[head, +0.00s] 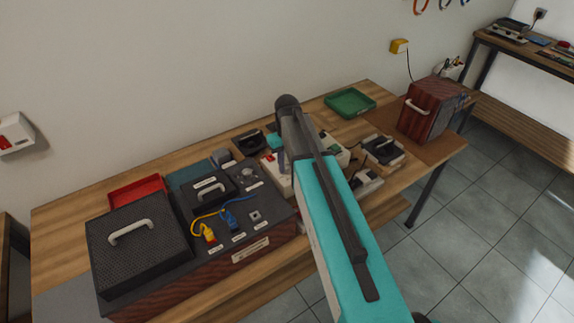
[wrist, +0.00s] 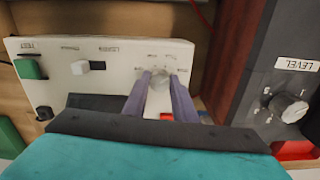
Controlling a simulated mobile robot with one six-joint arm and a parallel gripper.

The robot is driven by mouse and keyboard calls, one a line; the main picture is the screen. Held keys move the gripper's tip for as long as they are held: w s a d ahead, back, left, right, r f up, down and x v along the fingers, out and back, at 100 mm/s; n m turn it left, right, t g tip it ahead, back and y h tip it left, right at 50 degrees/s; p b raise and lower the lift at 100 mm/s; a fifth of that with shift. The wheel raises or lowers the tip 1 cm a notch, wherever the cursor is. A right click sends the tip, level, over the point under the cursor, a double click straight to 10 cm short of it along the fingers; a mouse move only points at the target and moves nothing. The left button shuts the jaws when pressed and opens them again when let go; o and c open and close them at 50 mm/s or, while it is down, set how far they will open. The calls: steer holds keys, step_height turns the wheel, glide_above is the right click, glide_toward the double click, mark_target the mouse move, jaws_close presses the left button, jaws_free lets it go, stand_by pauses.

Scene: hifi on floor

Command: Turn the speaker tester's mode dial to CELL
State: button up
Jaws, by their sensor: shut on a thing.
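The speaker tester is a cream panel (wrist: 118,78) in the wrist view, with a green button (wrist: 30,68) and a small white-and-black slide switch (wrist: 90,66) left of its dial. The grey mode dial (wrist: 159,88) is at the panel's right, between the two fingers of my gripper (wrist: 160,92), which is shut on it. Small labels ring the dial, but they are too blurred and inverted to read, so its setting cannot be told. In the head view my arm hides much of the tester (head: 272,181).
A dark unit with a LEVEL knob (wrist: 290,107) stands close to the right in the wrist view. The head view shows a black speaker box (head: 140,260), a red tray (head: 137,190), a green tray (head: 350,103) and a wood-sided box (head: 425,115) on the bench.

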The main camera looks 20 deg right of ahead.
mark_target(287, 167)
steer(key=n+b, duration=0.1)
steer(key=n, duration=0.4)
steer(key=shift+n, duration=0.3)
steer(key=shift+w, duration=0.1)
stand_by(0.3)
steer(key=o, duration=1)
steer(key=shift+o, duration=0.2)
steer(key=shift+r, duration=0.2)
step_height(287, 167, up, 14)
steer(key=b, duration=0.3)
steer(key=shift+f, duration=0.25)
